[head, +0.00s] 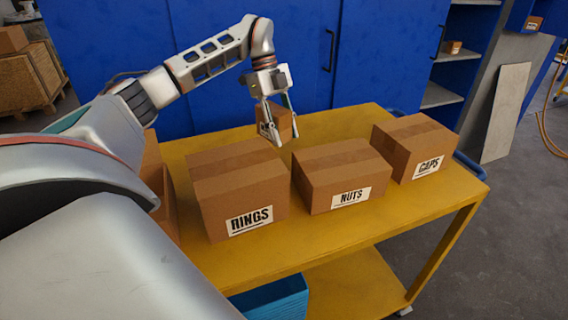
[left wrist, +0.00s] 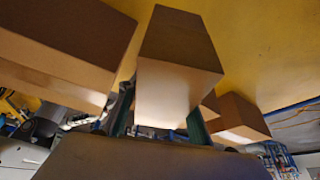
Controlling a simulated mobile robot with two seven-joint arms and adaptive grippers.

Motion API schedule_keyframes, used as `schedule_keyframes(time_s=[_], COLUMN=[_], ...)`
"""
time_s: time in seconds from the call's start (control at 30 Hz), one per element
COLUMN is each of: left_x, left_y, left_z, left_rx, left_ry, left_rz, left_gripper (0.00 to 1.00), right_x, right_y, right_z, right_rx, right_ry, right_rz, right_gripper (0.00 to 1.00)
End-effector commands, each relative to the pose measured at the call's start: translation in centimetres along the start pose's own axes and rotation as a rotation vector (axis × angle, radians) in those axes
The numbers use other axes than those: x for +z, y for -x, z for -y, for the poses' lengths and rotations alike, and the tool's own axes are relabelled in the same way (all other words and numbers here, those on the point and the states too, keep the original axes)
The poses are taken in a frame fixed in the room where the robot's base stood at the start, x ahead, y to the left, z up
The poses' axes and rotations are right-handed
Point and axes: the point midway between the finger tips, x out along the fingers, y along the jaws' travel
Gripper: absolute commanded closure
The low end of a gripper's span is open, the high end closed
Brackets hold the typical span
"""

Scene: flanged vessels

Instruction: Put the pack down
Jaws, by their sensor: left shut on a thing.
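The pack (head: 281,121), a small brown cardboard box with a partly hidden label, is between the fingers of my left gripper (head: 279,128). My left gripper is shut on it. It is behind the gap between the RINGS box and the NUTS box, over the yellow cart top (head: 330,238). I cannot tell whether its underside touches the cart. In the left wrist view the pack (left wrist: 178,52) fills the middle, with a finger of my left gripper (left wrist: 158,120) on each side. My right gripper is not in view.
The boxes RINGS (head: 238,185), NUTS (head: 340,175) and CAPS (head: 415,145) stand in a row on the cart. Another brown box (head: 155,185) is at the left, partly behind my arm. Blue cabinets (head: 385,60) stand behind. Bare yellow surface shows behind NUTS and along the front.

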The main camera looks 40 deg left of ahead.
Motion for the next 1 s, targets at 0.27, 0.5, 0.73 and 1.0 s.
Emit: schedule_keyframes(time_s=[0.27,0.5,0.73,1.0], left_x=[2.1,2.8,3.8,4.0], left_y=[-5.4,-6.8,-9.5,-9.8], left_z=[0.0,0.0,0.0,0.1], left_rx=[0.002,-0.001,0.001,-0.001], left_ry=[0.0,-0.001,-0.001,-0.002], left_rz=[-0.002,-0.001,-0.002,-0.001], left_gripper=[0.9,0.9,0.9,0.9], right_x=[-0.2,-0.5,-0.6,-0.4], right_y=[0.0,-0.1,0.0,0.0], right_z=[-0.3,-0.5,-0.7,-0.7], right_rx=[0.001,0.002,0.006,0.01], right_ry=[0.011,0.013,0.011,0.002], right_rz=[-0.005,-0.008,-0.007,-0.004], right_gripper=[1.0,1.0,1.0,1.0])
